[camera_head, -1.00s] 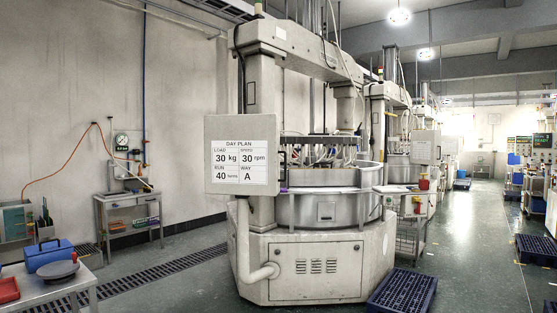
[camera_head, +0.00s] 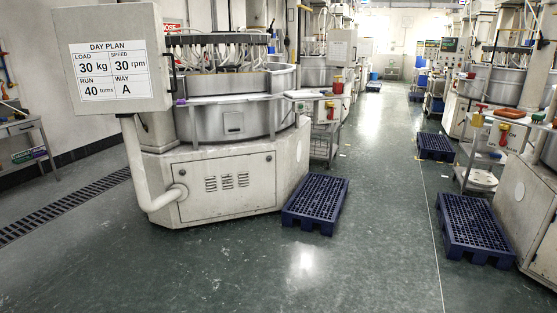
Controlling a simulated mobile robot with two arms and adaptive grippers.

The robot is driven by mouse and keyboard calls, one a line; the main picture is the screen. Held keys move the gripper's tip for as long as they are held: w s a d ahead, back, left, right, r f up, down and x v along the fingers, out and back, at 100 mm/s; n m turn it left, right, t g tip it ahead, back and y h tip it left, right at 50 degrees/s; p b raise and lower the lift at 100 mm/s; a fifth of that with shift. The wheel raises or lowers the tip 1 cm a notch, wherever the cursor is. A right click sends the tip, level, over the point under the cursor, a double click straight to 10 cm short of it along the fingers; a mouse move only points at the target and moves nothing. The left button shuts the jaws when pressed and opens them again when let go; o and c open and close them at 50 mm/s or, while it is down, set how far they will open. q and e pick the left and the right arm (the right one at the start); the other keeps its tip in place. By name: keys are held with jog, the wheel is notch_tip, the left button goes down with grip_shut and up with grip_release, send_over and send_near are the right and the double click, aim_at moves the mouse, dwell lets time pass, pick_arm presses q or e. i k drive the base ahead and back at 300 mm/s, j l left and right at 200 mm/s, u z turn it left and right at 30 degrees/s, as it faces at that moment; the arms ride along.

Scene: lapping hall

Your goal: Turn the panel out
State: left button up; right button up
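The panel (camera_head: 112,104) is a pale grey box on the front left of the nearest lapping machine (camera_head: 222,192). It carries a white sheet headed DAY PLAN: load 30 kg, speed 30 rpm, run 40 turns, way A. A dark handle (camera_head: 171,72) stands on the panel's right edge. The panel's face is turned towards me, and it hides part of the machine's column. Neither of my grippers shows in the head view.
A blue pallet (camera_head: 315,203) lies on the floor right of the machine. Two more blue pallets (camera_head: 474,228) (camera_head: 436,146) lie further right, beside a trolley (camera_head: 486,150). A floor drain grate (camera_head: 62,208) runs along the left. The green floor in front is clear.

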aim_at(114, 58)
jog(key=i+z, duration=0.15)
jog(key=i, duration=1.65)
